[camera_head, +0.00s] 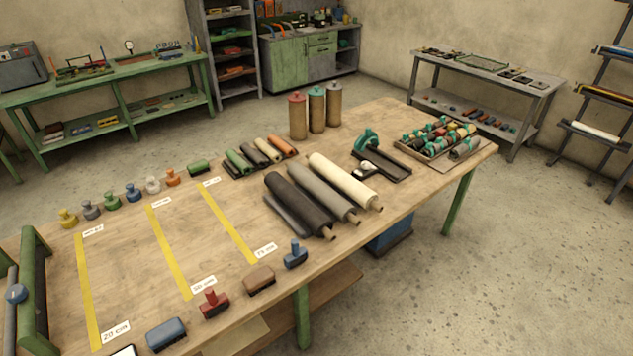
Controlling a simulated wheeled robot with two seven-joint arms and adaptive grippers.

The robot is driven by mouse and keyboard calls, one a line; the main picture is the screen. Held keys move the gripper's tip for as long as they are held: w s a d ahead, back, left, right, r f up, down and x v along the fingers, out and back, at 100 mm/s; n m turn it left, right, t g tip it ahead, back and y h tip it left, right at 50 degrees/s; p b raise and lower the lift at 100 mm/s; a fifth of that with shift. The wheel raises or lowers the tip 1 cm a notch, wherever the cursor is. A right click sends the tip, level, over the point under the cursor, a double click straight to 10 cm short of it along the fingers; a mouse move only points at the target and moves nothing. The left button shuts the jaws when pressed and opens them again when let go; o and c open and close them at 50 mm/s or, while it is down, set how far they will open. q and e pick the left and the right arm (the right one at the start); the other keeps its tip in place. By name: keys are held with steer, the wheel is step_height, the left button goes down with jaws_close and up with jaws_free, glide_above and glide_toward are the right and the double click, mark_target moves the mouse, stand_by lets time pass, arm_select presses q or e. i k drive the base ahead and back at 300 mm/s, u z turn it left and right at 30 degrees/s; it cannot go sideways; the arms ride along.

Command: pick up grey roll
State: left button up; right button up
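The grey roll (322,192) lies slantwise on the wooden table (250,307), the middle one of three large rolls side by side. A black roll (297,203) lies on its left and a cream roll (342,181) on its right. Each has a wooden core end sticking out at the near side. The grey roll is close beside both neighbours; I cannot tell if they touch. Neither of my grippers shows in this view.
Smaller rolls (262,151) lie behind the large ones, and upright canisters (316,108) stand at the back. A tape dispenser (367,141) and a tray of small rolls (437,140) are to the right. Yellow strips (229,222), stamps and brushes (260,279) lie left and in front.

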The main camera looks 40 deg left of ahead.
mark_target(346, 212)
steer(key=u, duration=0.5)
steer(key=i, duration=0.8)
steer(key=u, duration=0.8)
